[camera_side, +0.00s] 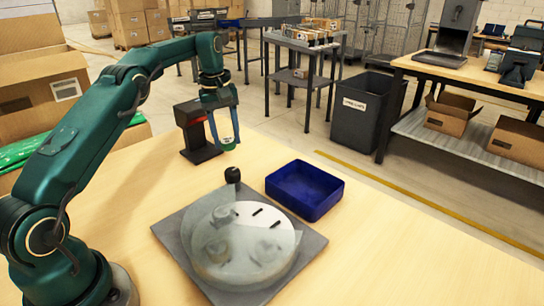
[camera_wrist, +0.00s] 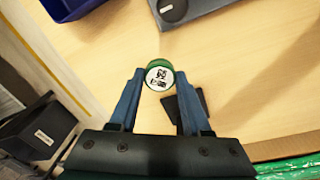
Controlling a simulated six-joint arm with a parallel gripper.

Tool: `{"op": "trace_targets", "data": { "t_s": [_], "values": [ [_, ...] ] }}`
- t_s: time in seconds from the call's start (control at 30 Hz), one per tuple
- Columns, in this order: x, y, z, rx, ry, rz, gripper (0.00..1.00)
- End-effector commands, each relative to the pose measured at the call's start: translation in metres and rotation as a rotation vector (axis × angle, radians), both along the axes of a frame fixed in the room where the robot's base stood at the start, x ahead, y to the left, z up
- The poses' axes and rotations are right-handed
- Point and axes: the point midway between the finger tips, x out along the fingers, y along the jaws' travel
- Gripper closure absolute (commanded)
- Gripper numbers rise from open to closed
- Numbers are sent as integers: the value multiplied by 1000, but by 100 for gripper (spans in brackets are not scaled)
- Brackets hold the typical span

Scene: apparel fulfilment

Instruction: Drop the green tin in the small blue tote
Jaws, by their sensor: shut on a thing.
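The green tin (camera_wrist: 159,75) is between my gripper's fingertips (camera_wrist: 158,80) in the wrist view, with a white, black-marked label on its end facing the camera. In the side view my gripper (camera_side: 226,135) points down and is shut on the tin (camera_side: 229,144), held above the table beside the black stand. The small blue tote (camera_side: 304,190) sits on the table to the right of and nearer than my gripper, open-topped, and no contents show. A corner of the tote (camera_wrist: 70,6) shows at the top left of the wrist view.
A grey plate (camera_side: 172,232) bearing a translucent round fixture with a black knob (camera_side: 232,175) lies left of the tote. A black and red device on a stand (camera_side: 196,135) is close to my gripper. Cardboard boxes (camera_side: 40,95) are at left. The table right of the tote is clear.

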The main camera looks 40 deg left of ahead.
Motion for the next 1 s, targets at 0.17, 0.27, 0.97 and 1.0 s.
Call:
{"op": "trace_targets", "data": {
  "t_s": [0.17, 0.27, 0.97, 1.0],
  "values": [
    [18, -2, -9, -6, -51, 52, 100],
    [26, -7, -11, -8, -71, 66, 100],
    [67, -67, -16, -14, -178, 104, 100],
    [69, -72, -15, -14, -185, 104, 100]
  ]
}}
